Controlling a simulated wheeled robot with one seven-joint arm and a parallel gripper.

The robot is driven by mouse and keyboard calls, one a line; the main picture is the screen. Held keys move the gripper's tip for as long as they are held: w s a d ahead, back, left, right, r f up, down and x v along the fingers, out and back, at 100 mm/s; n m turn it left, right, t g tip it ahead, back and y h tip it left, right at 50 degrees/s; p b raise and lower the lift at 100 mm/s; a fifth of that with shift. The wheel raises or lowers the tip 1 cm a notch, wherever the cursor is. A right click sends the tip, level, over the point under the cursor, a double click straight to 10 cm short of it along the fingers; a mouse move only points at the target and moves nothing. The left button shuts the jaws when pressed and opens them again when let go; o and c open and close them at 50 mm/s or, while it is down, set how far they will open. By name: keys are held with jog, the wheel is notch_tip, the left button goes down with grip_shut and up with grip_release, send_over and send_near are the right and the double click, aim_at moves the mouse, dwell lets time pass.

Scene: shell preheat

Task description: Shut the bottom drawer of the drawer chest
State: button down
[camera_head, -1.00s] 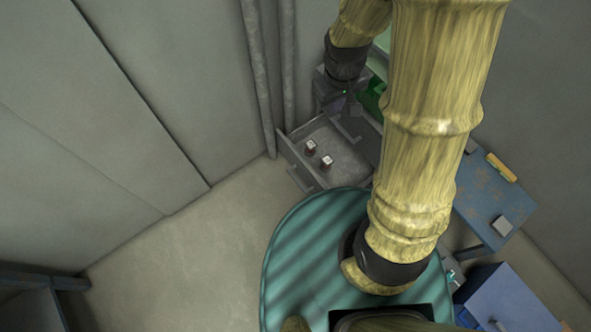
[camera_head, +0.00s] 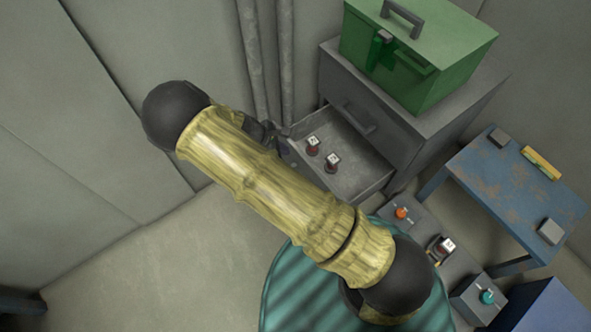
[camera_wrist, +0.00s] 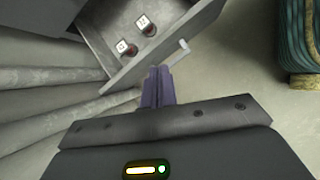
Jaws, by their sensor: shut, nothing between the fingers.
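The grey drawer chest (camera_head: 345,85) stands in the corner. Its bottom drawer (camera_head: 362,172) is pulled out, and its inside shows. Two small dark red items with white tops, one left (camera_head: 312,146) and one right (camera_head: 332,162), stand in it. My arm covers part of the drawer front in the head view. In the wrist view, my gripper (camera_wrist: 158,71) is shut and empty, outside the drawer front (camera_wrist: 150,62), close to its pale bar handle (camera_wrist: 174,54). I cannot tell whether the fingertips touch it. The gripper is mostly hidden in the head view.
A green box (camera_head: 440,60) with a handle sits on the chest. A worn blue table (camera_head: 515,195) stands right of it. Low grey units with an orange knob (camera_head: 401,213) and a teal knob (camera_head: 487,297) lie below. Open floor (camera_head: 150,270) is at lower left.

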aim_at(302, 160)
jog(key=a+f+n+t+h+b, duration=0.1)
jog(key=a+f+n+b, duration=0.4)
jog(key=f, duration=0.7)
jog(key=shift+w+t+b, duration=0.3)
jog(key=shift+t, duration=0.6)
jog(key=shift+f, duration=0.15)
jog(key=b+x, duration=0.2)
jog(key=x, duration=0.2)
jog(key=d+r+b+x, duration=0.1)
jog(key=b+x, duration=0.1)
jog(key=x, duration=0.2)
jog(key=b+x, duration=0.2)
jog(key=x, duration=0.2)
jog(key=shift+w+d+r+b, duration=0.15)
jog(key=shift+w+d+b, duration=0.2)
jog(key=shift+w, duration=0.15)
jog(key=shift+w+d, duration=0.2)
jog(key=shift+d, duration=0.05)
jog(key=shift+r, duration=0.2)
jog(key=shift+w+d, duration=0.1)
jog(key=shift+d, duration=0.1)
